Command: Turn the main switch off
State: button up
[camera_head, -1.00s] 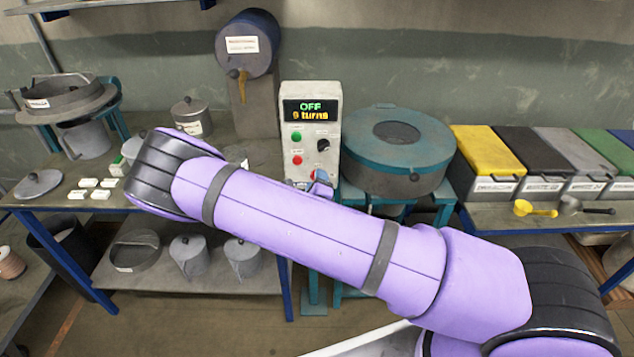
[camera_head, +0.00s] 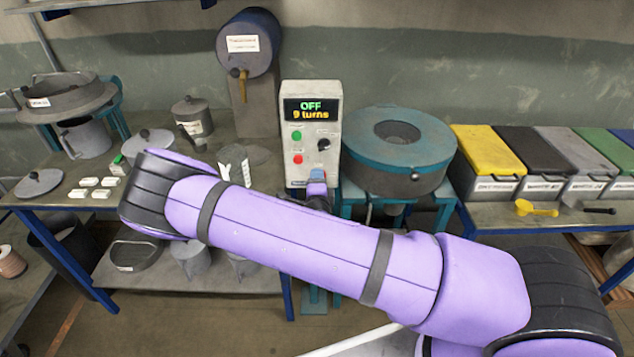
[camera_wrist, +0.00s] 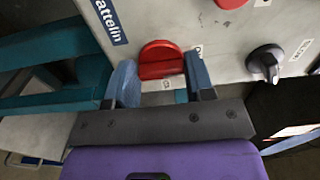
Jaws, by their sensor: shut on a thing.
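The grey control box (camera_head: 313,140) stands upright on the bench, its display (camera_head: 312,110) reading "OFF" and "9 turns". The main switch, a red knob (camera_wrist: 160,60), sits low on its front panel in the wrist view. In the head view the switch is hidden behind my gripper (camera_head: 317,180). In the wrist view my gripper (camera_wrist: 160,78) has its blue fingers on either side of the red knob and is shut on it. Part of the knob shows between the fingers.
A black selector knob (camera_wrist: 265,62) and a red button (camera_wrist: 230,2) are on the same panel. A teal round machine (camera_head: 395,150) stands close to the box's right. A grey motor-like drum (camera_head: 247,45) is behind left. My forearm covers part of the bench.

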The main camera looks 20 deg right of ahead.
jog(key=shift+s+f, duration=0.1)
jog(key=o, duration=0.9)
jog(key=v, duration=1)
jog(key=shift+s+a, duration=0.15)
jog(key=shift+s, duration=0.2)
